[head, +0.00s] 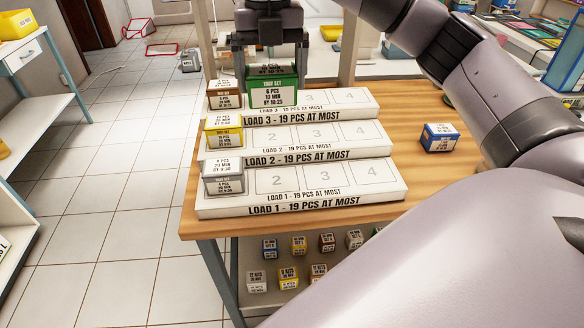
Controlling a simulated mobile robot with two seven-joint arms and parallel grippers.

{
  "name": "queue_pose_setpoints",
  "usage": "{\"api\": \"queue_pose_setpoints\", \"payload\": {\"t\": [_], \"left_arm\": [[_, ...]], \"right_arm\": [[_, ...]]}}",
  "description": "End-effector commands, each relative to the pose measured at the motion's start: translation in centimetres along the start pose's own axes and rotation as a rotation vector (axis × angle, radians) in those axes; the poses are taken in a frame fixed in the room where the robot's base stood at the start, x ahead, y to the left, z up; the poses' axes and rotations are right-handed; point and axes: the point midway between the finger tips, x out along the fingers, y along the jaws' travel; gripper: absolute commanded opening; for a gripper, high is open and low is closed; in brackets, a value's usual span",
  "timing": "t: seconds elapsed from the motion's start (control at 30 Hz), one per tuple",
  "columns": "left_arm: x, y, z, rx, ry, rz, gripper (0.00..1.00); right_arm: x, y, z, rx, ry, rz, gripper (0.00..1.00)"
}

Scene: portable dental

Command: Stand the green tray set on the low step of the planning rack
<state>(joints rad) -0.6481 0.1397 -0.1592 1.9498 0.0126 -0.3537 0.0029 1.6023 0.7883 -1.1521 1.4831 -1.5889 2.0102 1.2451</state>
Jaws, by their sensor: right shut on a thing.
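The green tray set (273,88) is a green block with a white label reading 6 pcs, 10 min. My right gripper (270,59) is above it, with its fingers down on both sides, shut on it. The block is at the second place of the top step, Load 3; I cannot tell whether it touches the step. The planning rack (318,197) is white with three steps on a wooden table. Its low front step, Load 1, has a grey set (223,178) in its first place; places 2, 3 and 4 are bare. My left gripper is not in view.
A yellow set (223,132) is first on Load 2 and a brown set (223,96) first on Load 3, close beside the green one. A blue set (439,138) is on the table (405,105) to the right. Several small boxes sit on the shelf below.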

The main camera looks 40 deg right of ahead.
Motion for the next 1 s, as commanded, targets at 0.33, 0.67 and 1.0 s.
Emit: {"api": "queue_pose_setpoints", "payload": {"t": [0.33, 0.67, 1.0], "left_arm": [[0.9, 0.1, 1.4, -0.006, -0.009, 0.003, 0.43], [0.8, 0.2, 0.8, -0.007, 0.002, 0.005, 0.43], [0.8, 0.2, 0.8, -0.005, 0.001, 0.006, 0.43]], "right_arm": [[7.7, -0.1, -0.1, 0.002, 0.004, -0.005, 0.52], [14.6, -0.1, -0.1, 0.001, 0.002, -0.002, 0.52], [17.9, -0.1, -0.1, 0.002, 0.003, -0.003, 0.52]]}}
